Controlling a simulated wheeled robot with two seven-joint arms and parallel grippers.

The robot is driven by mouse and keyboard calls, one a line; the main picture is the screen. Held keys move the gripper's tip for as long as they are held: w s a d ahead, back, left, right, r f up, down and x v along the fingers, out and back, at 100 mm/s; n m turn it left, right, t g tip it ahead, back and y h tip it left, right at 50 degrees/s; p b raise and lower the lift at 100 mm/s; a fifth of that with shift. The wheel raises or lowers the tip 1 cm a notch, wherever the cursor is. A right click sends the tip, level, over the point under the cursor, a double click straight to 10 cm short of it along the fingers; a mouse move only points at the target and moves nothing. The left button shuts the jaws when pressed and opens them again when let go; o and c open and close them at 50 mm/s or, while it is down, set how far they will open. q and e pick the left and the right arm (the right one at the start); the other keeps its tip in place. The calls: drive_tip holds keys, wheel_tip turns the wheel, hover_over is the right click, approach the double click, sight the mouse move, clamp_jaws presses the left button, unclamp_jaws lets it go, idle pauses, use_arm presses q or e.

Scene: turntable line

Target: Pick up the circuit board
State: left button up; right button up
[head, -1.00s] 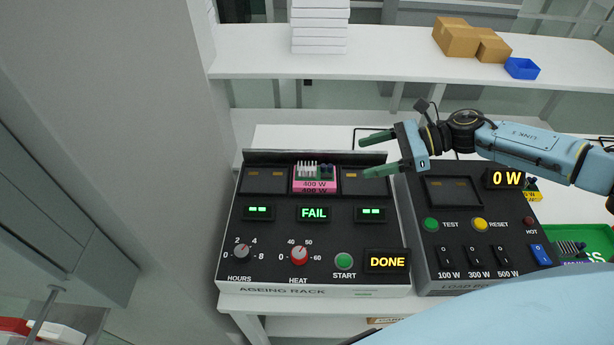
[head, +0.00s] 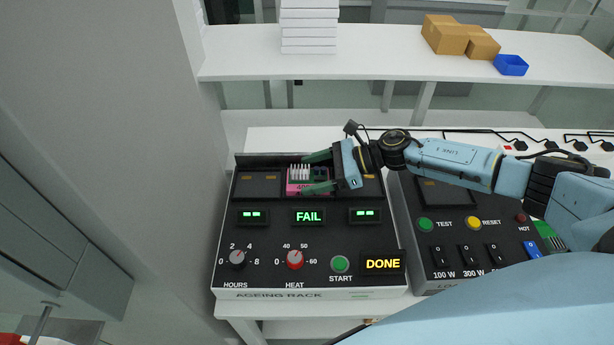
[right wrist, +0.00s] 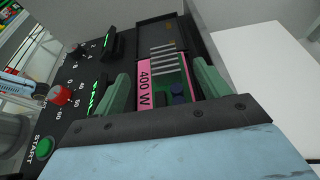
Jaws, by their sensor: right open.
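The circuit board (head: 294,187) sits in the middle slot of the ageing rack (head: 225,270). It has a pink 400 W label on its front edge and pale heatsink fins, and the display below it reads FAIL. In the right wrist view the board (right wrist: 172,85) lies between the two green fingers. My right gripper (head: 318,172) is open, with its fingers reaching over the right part of the board on either side. I cannot tell whether the fingers touch it. My left gripper is not in view.
The load box (head: 440,255) with TEST and RESET buttons stands right of the rack. A shelf (head: 390,62) behind holds white boxes (head: 309,30), cardboard boxes (head: 447,37) and a blue bin (head: 511,65). A grey wall is close on the left.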

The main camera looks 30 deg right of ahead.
drive_tip(key=shift+x, duration=0.85)
drive_tip(key=shift+c, duration=0.4)
drive_tip(key=c, duration=0.8)
drive_tip(key=shift+r, duration=0.1)
